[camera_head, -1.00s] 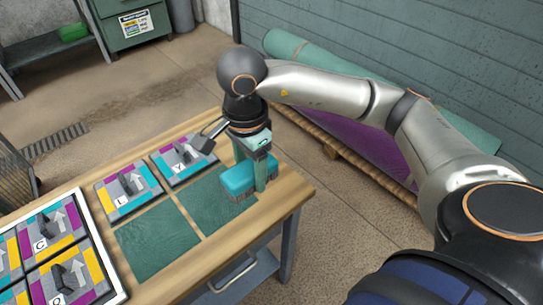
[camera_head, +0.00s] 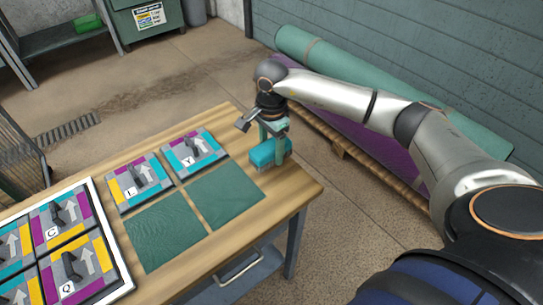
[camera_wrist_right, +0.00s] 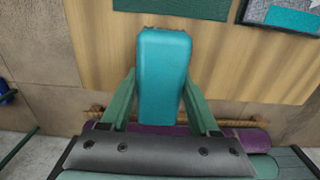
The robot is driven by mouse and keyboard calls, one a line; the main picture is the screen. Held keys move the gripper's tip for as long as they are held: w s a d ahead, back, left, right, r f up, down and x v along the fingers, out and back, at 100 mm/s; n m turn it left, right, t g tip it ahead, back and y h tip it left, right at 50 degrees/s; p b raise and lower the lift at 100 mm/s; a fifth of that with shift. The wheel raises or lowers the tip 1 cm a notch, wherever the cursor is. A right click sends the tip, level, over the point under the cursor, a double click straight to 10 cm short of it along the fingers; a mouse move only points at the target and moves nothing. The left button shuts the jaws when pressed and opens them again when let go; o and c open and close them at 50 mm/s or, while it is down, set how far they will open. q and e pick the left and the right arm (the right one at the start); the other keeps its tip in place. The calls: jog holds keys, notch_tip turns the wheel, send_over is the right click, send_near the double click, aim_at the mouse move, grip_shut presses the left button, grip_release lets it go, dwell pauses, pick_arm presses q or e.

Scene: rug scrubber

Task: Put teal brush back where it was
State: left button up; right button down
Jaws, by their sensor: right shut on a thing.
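The teal brush (camera_head: 268,153) is a block with a rounded top, at the back right edge of the wooden table (camera_head: 296,190). My right gripper (camera_head: 272,145) is shut on it, with one finger on each side. In the right wrist view the brush (camera_wrist_right: 163,75) sits between the two green fingers of the gripper (camera_wrist_right: 160,98), above bare wood near the table edge. I cannot tell whether its underside touches the wood. My left gripper is not in view.
Two dark green squares (camera_head: 228,198) (camera_head: 165,232) lie on the table left of the brush. Tiles marked Y (camera_head: 193,153) and L (camera_head: 138,182) lie behind them. A white-framed tray (camera_head: 112,245) holds more tiles. Rolled rugs (camera_head: 400,95) lie beyond the table.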

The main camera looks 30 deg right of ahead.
aim_at(271, 157)
notch_tip(271, 157, down, 3)
jog(key=shift+w+f, duration=0.1)
jog(key=shift+f, duration=0.05)
jog(key=shift+f, duration=0.25)
jog(key=shift+c, duration=1)
grip_release()
jog(key=shift+o, duration=0.4)
jog(key=shift+r, duration=0.1)
jog(key=shift+r, duration=0.1)
